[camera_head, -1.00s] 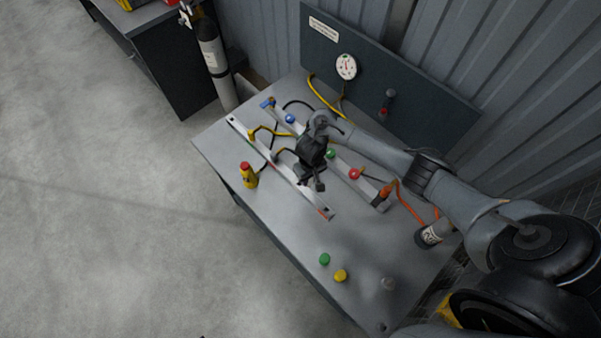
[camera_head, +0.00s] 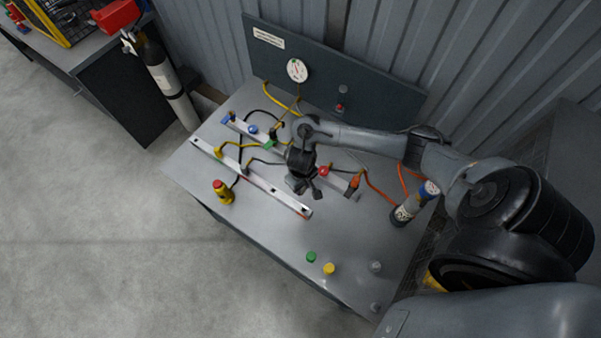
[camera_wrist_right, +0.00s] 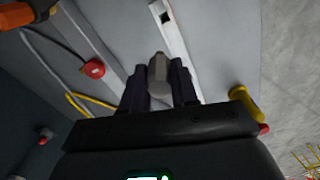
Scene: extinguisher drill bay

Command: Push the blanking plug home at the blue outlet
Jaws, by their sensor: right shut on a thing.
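My right gripper (camera_head: 303,187) is over the bench, between the white front rail and the rear rail. In the right wrist view its fingers (camera_wrist_right: 159,85) are shut on a grey, faceted plug-like piece (camera_wrist_right: 157,72). The head view hides this piece. A blue round knob (camera_head: 253,129) sits at the rear rail, and a blue fitting (camera_head: 228,117) is at that rail's left end; I cannot tell which is the blue outlet. Both are left of and behind my gripper, apart from it. My left gripper is not in view.
The white rail (camera_head: 261,183) runs along the bench (camera_head: 255,235). A red knob (camera_head: 324,170), green fitting (camera_head: 268,145) and several hoses lie nearby. Loose green (camera_head: 311,257), yellow (camera_head: 330,268) and grey (camera_head: 376,267) caps sit front right.

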